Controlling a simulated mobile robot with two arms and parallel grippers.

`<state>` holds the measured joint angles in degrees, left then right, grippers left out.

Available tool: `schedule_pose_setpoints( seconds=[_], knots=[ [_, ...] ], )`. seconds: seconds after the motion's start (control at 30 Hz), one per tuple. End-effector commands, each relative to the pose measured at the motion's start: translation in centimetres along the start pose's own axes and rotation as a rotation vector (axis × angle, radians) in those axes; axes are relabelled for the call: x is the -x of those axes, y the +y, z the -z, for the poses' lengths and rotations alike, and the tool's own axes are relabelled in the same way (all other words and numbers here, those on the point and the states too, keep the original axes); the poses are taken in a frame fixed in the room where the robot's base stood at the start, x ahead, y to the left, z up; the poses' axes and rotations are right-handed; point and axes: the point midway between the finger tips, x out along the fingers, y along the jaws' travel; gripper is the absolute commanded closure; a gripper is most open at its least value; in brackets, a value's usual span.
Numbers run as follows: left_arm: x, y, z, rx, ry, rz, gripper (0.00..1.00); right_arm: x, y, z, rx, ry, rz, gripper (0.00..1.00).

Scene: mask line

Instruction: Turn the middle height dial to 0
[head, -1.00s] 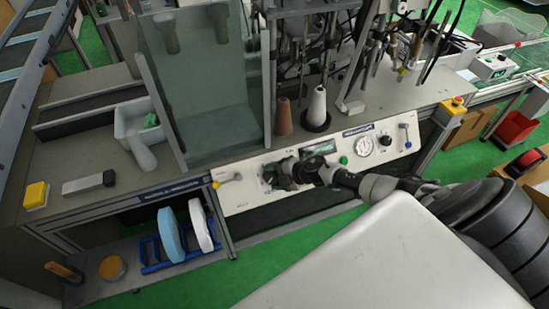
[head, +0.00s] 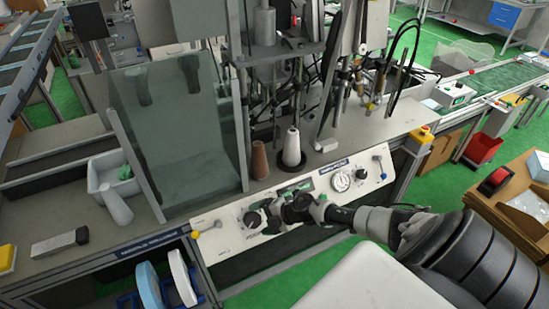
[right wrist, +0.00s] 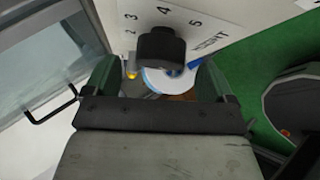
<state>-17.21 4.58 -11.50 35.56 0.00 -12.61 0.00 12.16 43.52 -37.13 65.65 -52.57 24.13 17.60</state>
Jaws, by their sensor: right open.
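The white control panel (head: 228,240) runs along the front of the bench. A black dial (head: 253,219) sits on its left part, uncovered. It shows in the right wrist view as a black knob (right wrist: 160,47), with printed numbers 2 to 5 and part of a word ending in "IGHT" around it. I cannot read its setting. My right gripper (head: 273,212) is just right of this dial in the head view. In the right wrist view its green-edged fingers (right wrist: 157,80) are apart with nothing between them, and the knob is beyond them. My left gripper is not in view.
A clear guard (head: 180,140) and thread cones (head: 291,147) stand behind the panel.

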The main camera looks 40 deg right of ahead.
Motion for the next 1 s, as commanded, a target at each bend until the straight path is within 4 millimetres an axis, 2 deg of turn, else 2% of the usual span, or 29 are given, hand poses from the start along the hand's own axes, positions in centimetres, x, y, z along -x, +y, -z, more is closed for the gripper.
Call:
schedule_pose_setpoints(
  seconds=[0.03,0.2,0.4,1.0],
  knots=[
    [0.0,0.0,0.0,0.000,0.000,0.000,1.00,1.3,-0.1,-0.2,0.003,-0.003,0.004,0.15],
    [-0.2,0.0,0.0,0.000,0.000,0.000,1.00,4.6,-0.2,-0.1,0.002,-0.002,0.004,0.15],
    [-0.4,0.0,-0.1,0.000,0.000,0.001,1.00,7.0,-0.1,-0.1,0.001,-0.002,0.001,0.15],
    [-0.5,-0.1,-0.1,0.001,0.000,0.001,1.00,7.5,0.1,0.0,0.000,-0.001,-0.001,0.15]
  ],
)
